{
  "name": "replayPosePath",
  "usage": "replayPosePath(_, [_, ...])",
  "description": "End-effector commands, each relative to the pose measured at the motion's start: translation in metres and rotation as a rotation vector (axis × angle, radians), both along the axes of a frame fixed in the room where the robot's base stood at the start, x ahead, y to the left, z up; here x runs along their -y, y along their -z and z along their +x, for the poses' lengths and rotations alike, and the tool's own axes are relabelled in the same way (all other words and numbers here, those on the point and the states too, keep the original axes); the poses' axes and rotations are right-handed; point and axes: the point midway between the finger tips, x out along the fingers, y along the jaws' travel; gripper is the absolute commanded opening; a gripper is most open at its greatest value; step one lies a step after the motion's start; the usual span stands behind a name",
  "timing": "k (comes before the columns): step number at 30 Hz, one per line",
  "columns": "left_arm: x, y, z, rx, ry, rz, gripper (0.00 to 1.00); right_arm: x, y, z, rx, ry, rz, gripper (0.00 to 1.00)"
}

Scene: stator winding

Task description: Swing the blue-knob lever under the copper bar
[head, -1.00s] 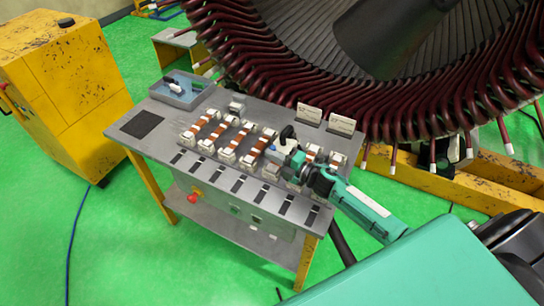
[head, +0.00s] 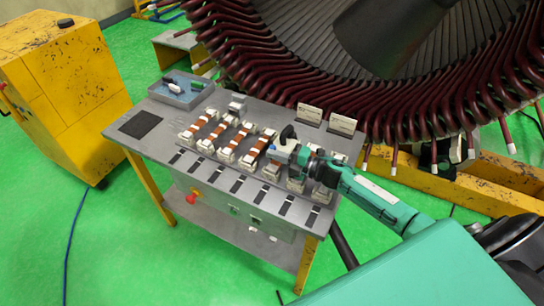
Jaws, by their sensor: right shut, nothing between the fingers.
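Several copper bars lie in a row of white holders on the grey workbench (head: 160,160). One copper bar (head: 257,147) is just left of my right gripper (head: 274,152). Another copper bar (head: 214,133) is farther left. My right gripper is shut and empty, low over the right half of the row. A small blue spot shows at its tip, but I cannot tell whether it is the lever's knob. The lever itself is too small or hidden to make out, and so is any contact. My left gripper is out of view.
A blue-grey tray (head: 181,92) with small items stands at the bench's back left, near a black mat (head: 140,124). Two white cards (head: 342,124) stand at the back edge. The large stator (head: 440,110) rises close behind. A yellow cabinet (head: 70,95) stands left.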

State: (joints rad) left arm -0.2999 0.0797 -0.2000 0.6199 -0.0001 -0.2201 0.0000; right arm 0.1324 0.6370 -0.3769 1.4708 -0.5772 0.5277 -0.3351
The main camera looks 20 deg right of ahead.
Motion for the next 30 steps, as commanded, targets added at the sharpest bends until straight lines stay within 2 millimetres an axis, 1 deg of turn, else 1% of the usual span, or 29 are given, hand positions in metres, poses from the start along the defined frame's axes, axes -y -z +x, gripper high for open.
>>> replayPosePath(16, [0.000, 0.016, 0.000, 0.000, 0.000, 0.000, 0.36, 0.007, 0.002, -0.001, 0.001, 0.000, -0.001, 0.00])
replayPosePath(30, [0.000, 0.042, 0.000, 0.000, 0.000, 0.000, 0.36, 0.019, 0.003, -0.001, 0.000, -0.151, -0.003, 0.00])
